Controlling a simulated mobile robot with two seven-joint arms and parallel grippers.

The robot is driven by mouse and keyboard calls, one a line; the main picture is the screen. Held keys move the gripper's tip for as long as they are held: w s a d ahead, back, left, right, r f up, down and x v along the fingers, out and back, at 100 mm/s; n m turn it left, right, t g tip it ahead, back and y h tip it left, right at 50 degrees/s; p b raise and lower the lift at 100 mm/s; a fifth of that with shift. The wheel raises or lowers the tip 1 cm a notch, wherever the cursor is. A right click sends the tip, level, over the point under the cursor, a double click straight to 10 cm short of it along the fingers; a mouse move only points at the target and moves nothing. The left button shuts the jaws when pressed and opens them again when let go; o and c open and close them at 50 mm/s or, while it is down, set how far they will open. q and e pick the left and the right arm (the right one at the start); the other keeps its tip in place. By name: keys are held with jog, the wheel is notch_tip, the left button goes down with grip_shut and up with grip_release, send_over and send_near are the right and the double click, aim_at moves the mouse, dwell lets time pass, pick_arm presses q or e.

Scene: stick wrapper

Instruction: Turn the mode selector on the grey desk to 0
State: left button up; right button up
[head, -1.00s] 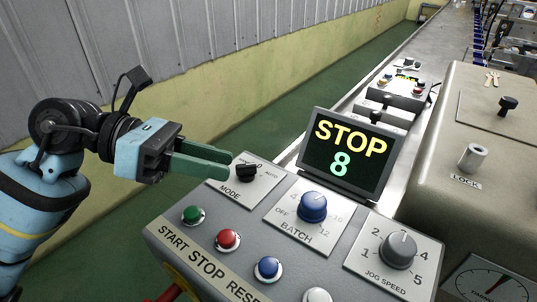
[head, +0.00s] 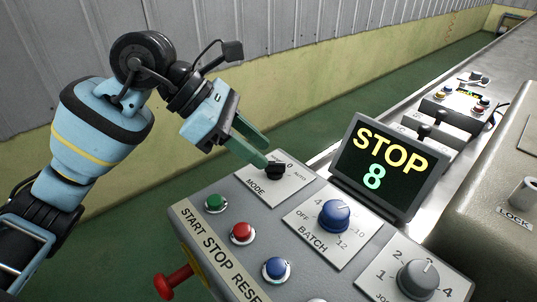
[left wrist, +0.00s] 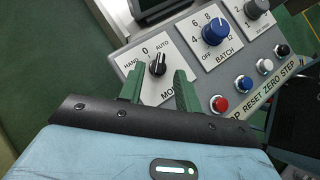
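The mode selector (head: 275,170) is a small black knob on a white plate (head: 262,186) marked MODE, at the far left corner of the grey desk (head: 222,261). In the left wrist view the knob (left wrist: 157,66) has HAND, 0 and AUTO around it, and its white mark seems to point towards AUTO. My left gripper (head: 262,150) has green fingers and is open. In the left wrist view its fingertips (left wrist: 157,80) lie on either side of the knob's near end, with a gap between. Contact cannot be told. My right gripper is not in view.
A blue BATCH knob (head: 334,215), a grey JOG SPEED knob (head: 418,279) and green (head: 215,202), red (head: 241,232) and blue (head: 276,270) buttons share the desk. A screen (head: 388,167) reading STOP 8 stands behind. A red knob (head: 174,283) juts from the left side.

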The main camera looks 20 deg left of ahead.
aim_at(275, 162)
pick_arm(q)
jog(key=shift+x, duration=1.65)
grip_shut()
